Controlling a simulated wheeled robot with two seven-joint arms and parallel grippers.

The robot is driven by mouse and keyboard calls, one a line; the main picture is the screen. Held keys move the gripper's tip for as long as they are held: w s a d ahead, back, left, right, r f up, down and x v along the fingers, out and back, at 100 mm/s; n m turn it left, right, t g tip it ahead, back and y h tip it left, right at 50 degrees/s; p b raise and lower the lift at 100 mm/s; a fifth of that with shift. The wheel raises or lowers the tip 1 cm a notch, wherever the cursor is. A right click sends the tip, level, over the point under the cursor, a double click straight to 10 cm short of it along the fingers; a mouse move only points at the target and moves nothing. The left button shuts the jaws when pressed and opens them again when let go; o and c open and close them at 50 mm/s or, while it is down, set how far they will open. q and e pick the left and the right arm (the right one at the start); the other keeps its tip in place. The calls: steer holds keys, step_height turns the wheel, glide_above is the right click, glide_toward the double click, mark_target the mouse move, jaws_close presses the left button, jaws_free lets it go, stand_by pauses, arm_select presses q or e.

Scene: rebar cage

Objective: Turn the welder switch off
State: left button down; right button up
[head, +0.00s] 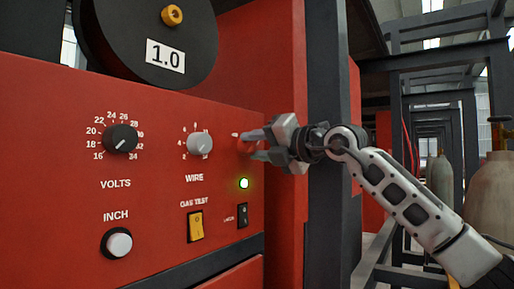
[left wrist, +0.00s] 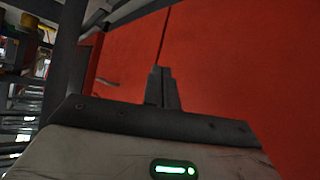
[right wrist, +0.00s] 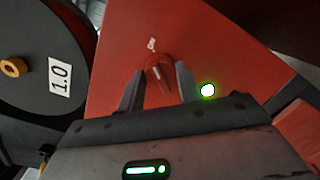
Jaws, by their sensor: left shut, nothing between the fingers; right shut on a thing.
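The welder's red rotary switch (head: 244,146) is at the right side of the red panel, mostly covered by my gripper in the head view. My right gripper (head: 256,147) comes in from the right and is shut on this switch. In the right wrist view the red switch knob (right wrist: 158,72) sits between the two fingers, with a small white label, seemingly "ON", by it. The green lamp (head: 243,183) below the switch is lit. My left gripper (left wrist: 162,85) is shut and empty in front of a red surface in the left wrist view, and is not in the head view.
The panel also holds a black volts knob (head: 121,138), a grey wire knob (head: 199,142), a yellow gas test rocker (head: 196,225) and a white inch button (head: 119,243). A black wire spool (head: 150,28) is above. A dark post (head: 327,150) stands right of the panel.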

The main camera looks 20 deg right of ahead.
steer(key=n, duration=0.4)
steer(key=shift+f+b, duration=0.15)
steer(key=shift+b, duration=0.25)
steer(key=n+y, duration=0.1)
steer(key=n, duration=0.7)
steer(key=shift+p, duration=0.4)
steer(key=n, duration=0.2)
steer(key=shift+n+y+p, duration=0.3)
steer(key=shift+n+p, duration=0.05)
steer(key=shift+n, duration=0.05)
steer(key=shift+n+y+p, duration=0.3)
steer(key=shift+n, duration=1)
arm_select(q)
steer(key=shift+a+r, duration=0.15)
steer(key=shift+r, duration=0.1)
arm_select(e)
steer(key=shift+n, duration=0.3)
arm_select(q)
steer(key=shift+s+f, duration=0.1)
arm_select(e)
steer(key=o, duration=1)
